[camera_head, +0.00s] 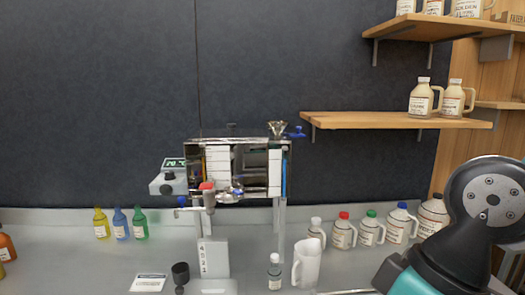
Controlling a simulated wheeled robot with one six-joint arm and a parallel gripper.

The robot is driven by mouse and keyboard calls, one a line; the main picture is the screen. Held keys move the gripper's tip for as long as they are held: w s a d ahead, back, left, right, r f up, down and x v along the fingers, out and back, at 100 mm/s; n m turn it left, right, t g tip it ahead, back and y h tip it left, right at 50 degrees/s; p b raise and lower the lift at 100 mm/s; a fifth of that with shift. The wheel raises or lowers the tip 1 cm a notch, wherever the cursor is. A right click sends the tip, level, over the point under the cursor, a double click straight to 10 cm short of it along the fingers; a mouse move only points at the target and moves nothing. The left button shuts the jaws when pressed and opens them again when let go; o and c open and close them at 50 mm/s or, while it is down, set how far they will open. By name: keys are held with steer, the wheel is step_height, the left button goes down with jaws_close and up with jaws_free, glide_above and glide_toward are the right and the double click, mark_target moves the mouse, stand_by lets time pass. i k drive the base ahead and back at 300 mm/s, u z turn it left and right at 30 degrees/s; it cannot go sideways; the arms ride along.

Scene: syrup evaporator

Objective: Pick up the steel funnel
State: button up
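A small metallic funnel-shaped piece (277,129), which looks like the steel funnel, sits at the top right corner of the steel evaporator (233,141). A blue handle or valve (295,132) is right beside it. It is too small to tell how it is seated. My gripper is out of view; only dark and teal links of my arm show at the lower right, well apart from the evaporator.
The evaporator stands on legs on a grey counter (60,232). A white pitcher (307,264), a small bottle (274,272) and a dark cup (180,274) stand in front. Several capped jugs (343,235) line the back right. A wooden shelf (385,120) juts out above them.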

mark_target(277, 127)
steer(key=u, duration=0.05)
steer(key=k, duration=0.5)
steer(key=u, duration=0.4)
steer(key=i, duration=1.3)
steer(key=z, duration=0.45)
